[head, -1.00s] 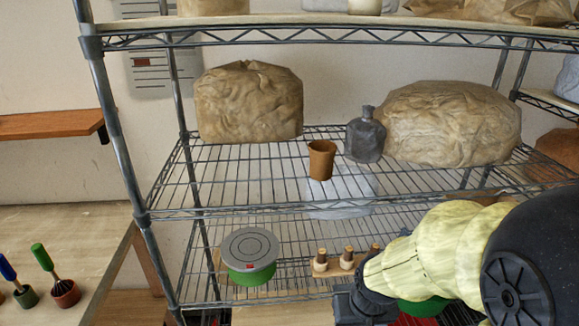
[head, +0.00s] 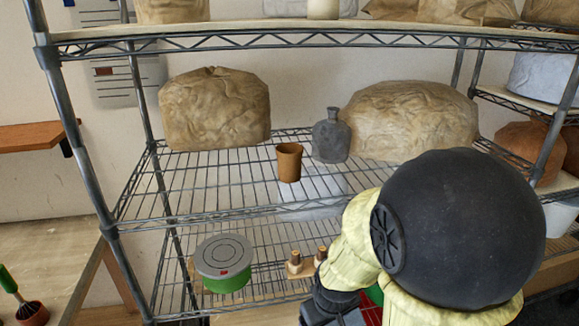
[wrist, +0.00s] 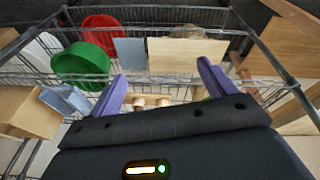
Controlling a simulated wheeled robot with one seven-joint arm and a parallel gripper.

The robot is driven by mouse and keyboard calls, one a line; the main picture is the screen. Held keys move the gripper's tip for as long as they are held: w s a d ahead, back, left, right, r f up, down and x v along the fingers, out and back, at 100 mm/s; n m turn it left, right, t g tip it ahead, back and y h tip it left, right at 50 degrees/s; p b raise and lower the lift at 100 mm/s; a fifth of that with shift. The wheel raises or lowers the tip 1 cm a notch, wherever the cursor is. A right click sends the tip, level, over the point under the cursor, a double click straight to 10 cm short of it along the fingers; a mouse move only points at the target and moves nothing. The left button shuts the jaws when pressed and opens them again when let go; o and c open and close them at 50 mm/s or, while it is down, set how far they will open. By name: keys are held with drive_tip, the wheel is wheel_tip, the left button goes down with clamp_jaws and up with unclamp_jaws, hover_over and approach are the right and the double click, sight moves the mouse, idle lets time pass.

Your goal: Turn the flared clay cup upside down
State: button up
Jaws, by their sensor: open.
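The flared clay cup (head: 289,162) is brown and stands upright, wide mouth up, on the middle wire shelf (head: 210,188), beside a grey flask. My gripper shows in the wrist view (wrist: 162,82), with its two purple fingers apart and nothing between them. In the head view my arm covers the lower right, and its dark end part (head: 335,312) is low, in front of the lower shelf. The gripper is below the cup and apart from it. The fingertips are hidden in the head view, and I cannot make out the cup in the wrist view.
The grey flask (head: 331,136) stands close right of the cup. Crumpled brown bags (head: 214,108) stand on both sides. The upper shelf edge (head: 300,42) runs above. A green tin with grey lid (head: 223,262) and wooden pegs (head: 295,262) are on the lower shelf.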

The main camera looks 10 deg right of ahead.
drive_tip(key=w+d+f+n+h, duration=0.2)
drive_tip(key=w+d+f+n, duration=0.1)
drive_tip(key=n, duration=0.2)
drive_tip(key=w+d+r+n+t+h, duration=0.3)
drive_tip(key=w+r+n+t, duration=0.3)
drive_tip(key=n, duration=0.5)
drive_tip(key=a+r+n+t+y, duration=0.1)
drive_tip(key=a+r+n+t, duration=0.3)
drive_tip(key=r+n, duration=0.3)
drive_tip(key=w+a+r+n+t+y, duration=0.1)
drive_tip(key=a+r+n+t, duration=0.3)
drive_tip(key=r, duration=1)
drive_tip(key=a+n+b, duration=0.1)
drive_tip(key=a+n, duration=0.2)
drive_tip(key=n, duration=0.1)
drive_tip(key=shift+w+r+t, duration=0.15)
drive_tip(key=shift+w+t, duration=0.15)
